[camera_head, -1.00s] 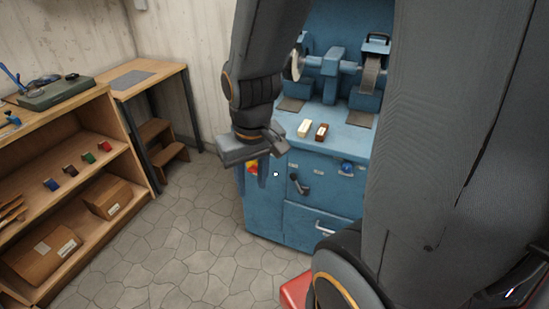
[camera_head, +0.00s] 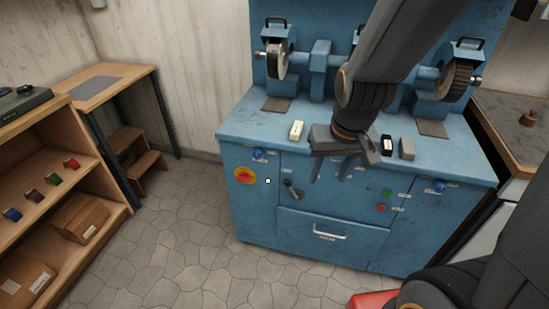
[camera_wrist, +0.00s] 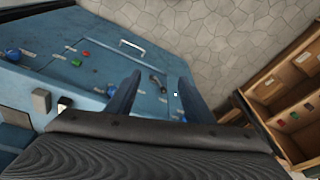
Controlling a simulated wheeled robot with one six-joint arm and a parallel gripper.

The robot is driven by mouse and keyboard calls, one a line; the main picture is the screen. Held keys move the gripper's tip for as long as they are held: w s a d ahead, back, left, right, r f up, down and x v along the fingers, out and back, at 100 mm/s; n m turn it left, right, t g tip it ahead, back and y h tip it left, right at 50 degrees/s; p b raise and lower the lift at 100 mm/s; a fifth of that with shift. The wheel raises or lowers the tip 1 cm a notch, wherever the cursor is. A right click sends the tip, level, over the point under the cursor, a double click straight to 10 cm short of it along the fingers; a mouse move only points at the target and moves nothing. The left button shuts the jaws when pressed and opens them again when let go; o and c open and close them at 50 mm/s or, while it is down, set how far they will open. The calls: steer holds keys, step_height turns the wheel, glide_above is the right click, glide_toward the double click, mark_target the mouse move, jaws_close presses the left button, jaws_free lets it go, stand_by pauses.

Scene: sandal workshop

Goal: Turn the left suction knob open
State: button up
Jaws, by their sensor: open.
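The left suction knob (camera_head: 258,154) is a small blue knob high on the left of the blue machine cabinet's front (camera_head: 305,226). A matching blue knob (camera_head: 439,186) is on the right; it also shows in the wrist view (camera_wrist: 13,55). My gripper (camera_head: 331,176) is open and empty, fingers down, in front of the cabinet to the right of the left knob and apart from it. In the wrist view the open fingers (camera_wrist: 160,79) straddle the view of a dark lever. I cannot make out the left knob clearly there.
A red-and-yellow stop button (camera_head: 245,176) sits below the left knob, and the dark lever (camera_head: 292,190) is to its right. Blocks stand on the cabinet top. A wooden shelf (camera_head: 60,205) stands at left. The stone floor (camera_head: 180,235) before the cabinet's left side is clear.

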steer(key=w+a+f+m+t+b, duration=0.1)
steer(key=w+a+f+t+b, duration=0.35)
steer(key=w+a+f, duration=0.4)
steer(key=w+a+f+t+b, duration=0.3)
steer(key=w+a+f+b, duration=0.2)
steer(key=w, duration=0.6)
steer(key=t+h+b, duration=0.6)
steer(key=t+b, duration=0.1)
steer(key=b, duration=0.1)
glide_toward(257, 156)
steer(key=w, duration=0.1)
steer(key=shift+m, duration=0.4)
steer(key=x, duration=0.7)
steer(key=shift+d, duration=0.15)
steer(key=shift+c, duration=0.2)
steer(key=c, duration=1)
